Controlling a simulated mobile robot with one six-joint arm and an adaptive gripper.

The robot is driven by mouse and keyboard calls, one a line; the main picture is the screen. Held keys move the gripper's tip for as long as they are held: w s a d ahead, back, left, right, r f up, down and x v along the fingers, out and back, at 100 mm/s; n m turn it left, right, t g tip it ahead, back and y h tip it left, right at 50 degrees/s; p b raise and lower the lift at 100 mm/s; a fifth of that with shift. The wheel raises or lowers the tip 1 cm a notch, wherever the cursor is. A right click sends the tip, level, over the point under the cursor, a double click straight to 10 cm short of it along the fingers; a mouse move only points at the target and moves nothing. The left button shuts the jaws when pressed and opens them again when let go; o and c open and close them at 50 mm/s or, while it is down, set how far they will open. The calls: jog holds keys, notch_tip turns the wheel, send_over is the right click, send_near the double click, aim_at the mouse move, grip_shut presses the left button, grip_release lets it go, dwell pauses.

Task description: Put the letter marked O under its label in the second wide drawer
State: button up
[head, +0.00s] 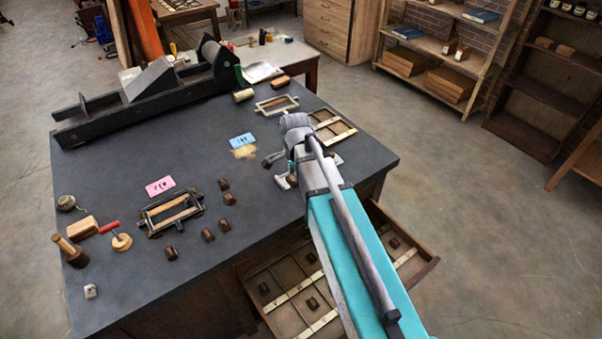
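Several small dark letter blocks lie on the dark table top (115,200), among them one block (208,235) near the middle front. Their marks are too small to read, so I cannot tell which is O. A wide drawer (420,268) is pulled out at the table's front right. It has compartments with pale label strips (299,290), and a few dark blocks (312,303) lie in it. My gripper (284,170) is low over the table's right part, beside a small brown block (292,180). Whether it holds that block is unclear. My arm hides part of the drawer.
A metal frame with wooden bars (171,212) and a pink card (160,186) lie at left. A blue card (242,140), a pale frame (277,105) and a divided tray (330,127) are farther back. A large press (140,100) stands behind. A mallet (69,250) is front left.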

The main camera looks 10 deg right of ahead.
aim_at(296, 183)
notch_tip(296, 183, down, 3)
jog(key=b, duration=0.3)
jog(key=shift+s+f, duration=0.15)
jog(key=shift+a, duration=0.1)
dwell(0.6)
